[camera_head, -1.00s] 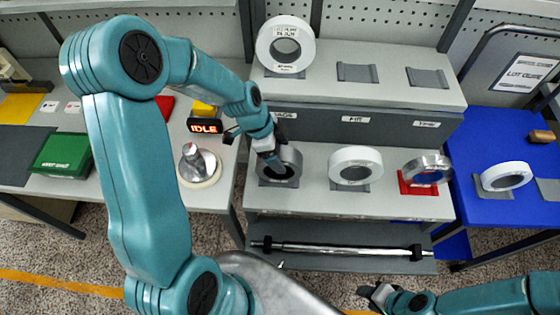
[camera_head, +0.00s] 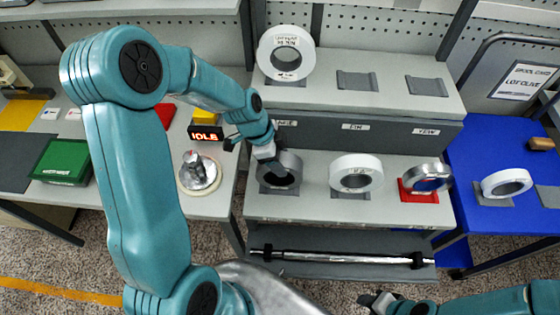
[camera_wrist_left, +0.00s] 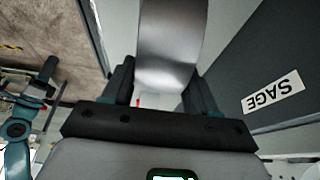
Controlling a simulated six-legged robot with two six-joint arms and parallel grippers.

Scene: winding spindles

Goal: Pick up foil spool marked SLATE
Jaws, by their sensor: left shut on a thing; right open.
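My right gripper (camera_head: 378,300) is open and empty at the bottom, in front of the shelf unit.
A white spool (camera_head: 357,166) and a silver spool (camera_head: 428,170) on a red holder stand to the right. Another white spool (camera_head: 265,60) is on the upper shelf beside two empty holders. A metal bar (camera_head: 340,256) lies below. A blue table (camera_head: 500,225) bears a white spool.

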